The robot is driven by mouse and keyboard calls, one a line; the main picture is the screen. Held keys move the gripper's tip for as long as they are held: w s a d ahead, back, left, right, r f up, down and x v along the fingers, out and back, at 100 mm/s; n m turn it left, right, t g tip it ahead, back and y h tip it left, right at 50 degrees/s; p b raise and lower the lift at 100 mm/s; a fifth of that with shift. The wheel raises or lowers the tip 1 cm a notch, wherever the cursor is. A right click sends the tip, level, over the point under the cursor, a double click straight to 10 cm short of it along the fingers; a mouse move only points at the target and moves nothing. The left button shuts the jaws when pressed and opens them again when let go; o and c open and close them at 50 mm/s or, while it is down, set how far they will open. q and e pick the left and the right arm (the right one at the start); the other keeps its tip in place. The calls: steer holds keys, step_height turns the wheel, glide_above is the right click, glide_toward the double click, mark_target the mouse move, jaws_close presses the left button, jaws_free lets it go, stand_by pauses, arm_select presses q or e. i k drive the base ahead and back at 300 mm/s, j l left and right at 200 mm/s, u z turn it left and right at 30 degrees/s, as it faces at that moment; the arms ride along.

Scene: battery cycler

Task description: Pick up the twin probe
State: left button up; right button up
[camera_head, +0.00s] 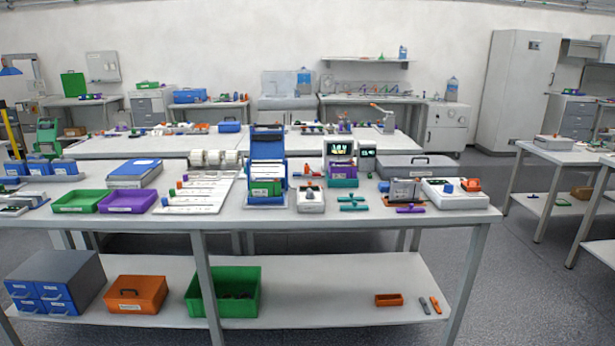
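I cannot tell for certain which object is the twin probe. Two small teal pieces (352,203) lie close together on the front bench, right of its middle. A thin purple piece (410,209) lies to their right near the front edge. Neither of my grippers is in view.
The front bench (300,218) holds a blue rack (267,165), a green tray (80,201), a purple tray (127,201), a white device (454,195) and a grey case (416,166). A green bin (223,292) stands on the lower shelf. Clear floor (540,270) lies to the right.

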mark_target(306, 173)
steer(key=i+l, duration=0.6)
steer(key=i, duration=0.2)
